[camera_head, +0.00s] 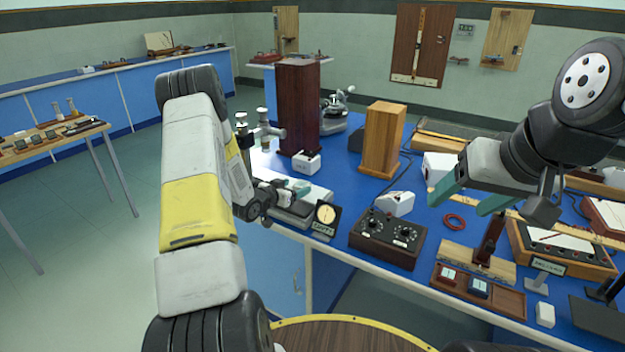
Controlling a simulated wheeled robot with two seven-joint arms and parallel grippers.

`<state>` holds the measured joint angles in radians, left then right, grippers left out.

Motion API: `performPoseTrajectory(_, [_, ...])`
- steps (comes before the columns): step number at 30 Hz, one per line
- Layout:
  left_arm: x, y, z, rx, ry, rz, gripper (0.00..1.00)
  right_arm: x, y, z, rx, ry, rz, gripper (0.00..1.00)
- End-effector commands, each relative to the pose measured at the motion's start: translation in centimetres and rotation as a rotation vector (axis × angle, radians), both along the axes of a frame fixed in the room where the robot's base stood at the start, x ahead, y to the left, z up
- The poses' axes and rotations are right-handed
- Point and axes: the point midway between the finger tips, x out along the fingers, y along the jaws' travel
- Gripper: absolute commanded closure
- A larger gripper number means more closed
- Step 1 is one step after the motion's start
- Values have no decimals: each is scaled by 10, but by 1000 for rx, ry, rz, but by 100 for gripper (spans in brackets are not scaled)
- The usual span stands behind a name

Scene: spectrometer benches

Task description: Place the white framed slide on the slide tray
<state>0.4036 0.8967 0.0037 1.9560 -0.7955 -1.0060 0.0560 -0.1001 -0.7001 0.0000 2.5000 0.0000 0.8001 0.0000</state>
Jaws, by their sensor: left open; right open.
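A low brown wooden tray (507,300), which looks like the slide tray, lies near the bench's front edge at right. In it sit a dark red piece with a white mark (447,275) and a small dark blue piece with a pale edge (479,288). I cannot tell whether the latter is the white framed slide; no other clear candidate shows. My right gripper (458,208) is open and empty, its teal fingers apart above the bench, behind and above the tray. My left gripper (296,187) is open over a pale grey slab-like instrument; its fingertips are small and partly hidden.
A dark control box with knobs (387,238), a round dial gauge (326,215), a red ring (454,221) and a dark upright post (490,240) crowd the blue bench. Tall wooden blocks (383,140) stand behind. A white block (545,315) sits right of the tray.

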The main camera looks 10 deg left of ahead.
Motion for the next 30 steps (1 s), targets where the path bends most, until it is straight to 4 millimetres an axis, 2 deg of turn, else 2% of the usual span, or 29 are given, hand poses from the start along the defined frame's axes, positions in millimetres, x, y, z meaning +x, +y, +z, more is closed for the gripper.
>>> performPoseTrajectory(3, [15,-6,-6,1,1,-1,28,0,0,0,0,0,0,33])
performPoseTrajectory(6, [21,-9,-7,0,0,0,28,0,0,0,0,0,0,33])
performPoseTrajectory(13, [22,-9,-7,0,0,0,28,0,0,0,0,0,0,33])
performPoseTrajectory(14, [22,-9,-7,0,1,0,32,0,0,0,0,0,0,33])
performPoseTrajectory(21, [22,-9,-7,0,1,0,79,0,0,0,0,0,0,33])
performPoseTrajectory(24, [22,-9,-7,0,0,0,95,0,0,0,0,0,0,33])
performPoseTrajectory(30, [22,-8,-6,0,0,1,95,0,0,0,0,0,0,33])
